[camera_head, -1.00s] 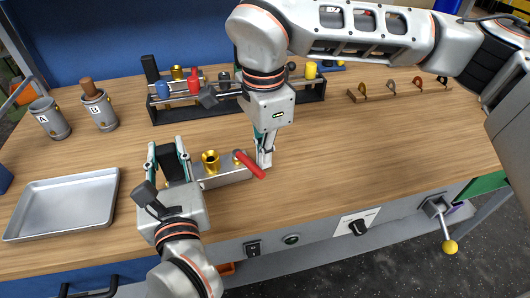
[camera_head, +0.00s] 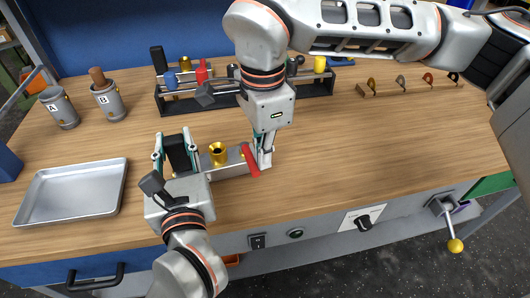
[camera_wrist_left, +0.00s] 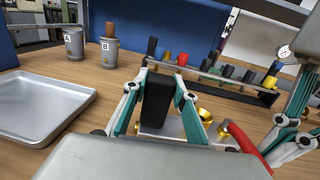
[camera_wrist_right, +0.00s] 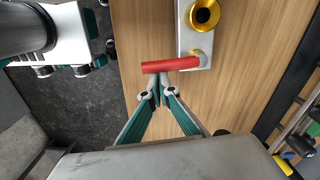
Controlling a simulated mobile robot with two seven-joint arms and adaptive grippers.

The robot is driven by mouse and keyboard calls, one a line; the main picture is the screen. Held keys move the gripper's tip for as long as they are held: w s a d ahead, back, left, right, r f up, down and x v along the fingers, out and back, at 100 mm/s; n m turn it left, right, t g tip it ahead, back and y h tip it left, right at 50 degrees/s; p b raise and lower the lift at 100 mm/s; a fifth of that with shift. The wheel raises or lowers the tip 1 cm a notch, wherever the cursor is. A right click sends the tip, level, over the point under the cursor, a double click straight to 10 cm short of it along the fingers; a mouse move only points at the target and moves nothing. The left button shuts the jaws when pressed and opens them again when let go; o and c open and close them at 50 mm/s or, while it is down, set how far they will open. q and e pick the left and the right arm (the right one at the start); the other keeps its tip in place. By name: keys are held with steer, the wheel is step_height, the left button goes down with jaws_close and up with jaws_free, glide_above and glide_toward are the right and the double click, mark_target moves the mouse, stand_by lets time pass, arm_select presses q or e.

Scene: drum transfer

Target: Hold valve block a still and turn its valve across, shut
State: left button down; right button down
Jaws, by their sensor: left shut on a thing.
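The valve block (camera_head: 232,171) is a silver bar on the table with a gold funnel (camera_head: 217,153) on top. My left gripper (camera_head: 177,153) is shut on the black upright grip (camera_wrist_left: 156,100) at the block's left end. The red valve lever (camera_head: 250,160) is at the right end. In the right wrist view, the lever (camera_wrist_right: 170,65) lies nearly square across the block, its free end past the block's edge. My right gripper (camera_wrist_right: 154,92) is shut and empty, its tips at the lever's side, seemingly touching. No letter shows on the block.
A silver tray (camera_head: 70,216) lies at the left. Cups A (camera_head: 60,108) and B (camera_head: 108,102) stand behind it. A black rack (camera_head: 230,98) with several coloured parts is behind the block. A wooden hook strip (camera_head: 410,88) is at the back right. The table's right middle is clear.

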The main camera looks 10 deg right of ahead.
arm_select(q)
steer(key=shift+f, duration=0.1)
arm_select(e)
steer(key=shift+d, duration=0.1)
steer(key=shift+w+d, duration=0.15)
steer(key=shift+d, duration=0.75)
step_height(320, 180, up, 8)
stand_by(0.4)
stand_by(0.4)
arm_select(q)
steer(key=c, duration=1.6)
jaws_free()
steer(key=shift+o, duration=0.2)
